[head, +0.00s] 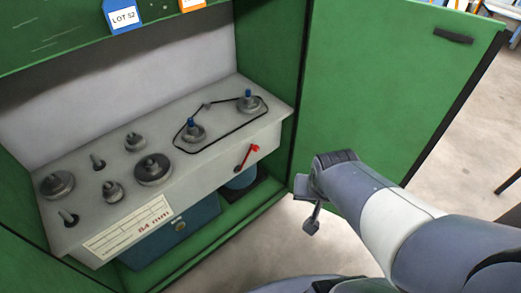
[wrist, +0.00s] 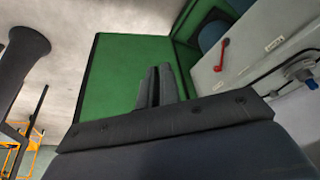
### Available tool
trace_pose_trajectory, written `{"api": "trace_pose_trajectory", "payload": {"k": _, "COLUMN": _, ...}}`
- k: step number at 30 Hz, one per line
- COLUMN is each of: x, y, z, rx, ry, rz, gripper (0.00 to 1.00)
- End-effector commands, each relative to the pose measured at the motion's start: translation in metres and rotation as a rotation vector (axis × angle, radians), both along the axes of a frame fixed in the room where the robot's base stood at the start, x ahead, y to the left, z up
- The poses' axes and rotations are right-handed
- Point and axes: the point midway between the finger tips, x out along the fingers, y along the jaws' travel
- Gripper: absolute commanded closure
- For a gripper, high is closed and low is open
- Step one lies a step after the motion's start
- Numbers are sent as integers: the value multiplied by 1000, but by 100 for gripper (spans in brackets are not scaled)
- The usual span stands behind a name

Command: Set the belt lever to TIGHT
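The belt lever is a small red lever (head: 246,158) on the front face of the grey machine bench (head: 215,165), tilted with one end up to the right. It also shows in the wrist view (wrist: 222,54), between two small white labels whose text I cannot read for sure. A black belt (head: 231,136) runs around two blue-topped pulleys above the lever. My gripper (head: 311,222) is right of the lever and apart from it, in front of the open green door. In the wrist view my gripper's fingers (wrist: 158,88) are close together with nothing between them.
The green cabinet door (head: 385,90) stands open at the right, behind my arm. Several grey pulleys and pegs (head: 153,169) stand on the left of the bench. A blue box (head: 175,238) sits below it. Open floor lies in front.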

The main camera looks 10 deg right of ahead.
Motion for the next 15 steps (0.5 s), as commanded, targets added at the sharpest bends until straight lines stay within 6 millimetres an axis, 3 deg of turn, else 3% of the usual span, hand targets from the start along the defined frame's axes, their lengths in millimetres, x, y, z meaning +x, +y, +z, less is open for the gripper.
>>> {"api": "trace_pose_trajectory", "payload": {"k": 1, "x": 18, "y": -2, "z": -20, "rx": 16, "ry": -37, "rz": -53, "gripper": 100}}
{"api": "trace_pose_trajectory", "payload": {"k": 15, "x": 172, "y": -13, "z": -107, "rx": 350, "ry": -444, "rz": -514, "gripper": 100}}
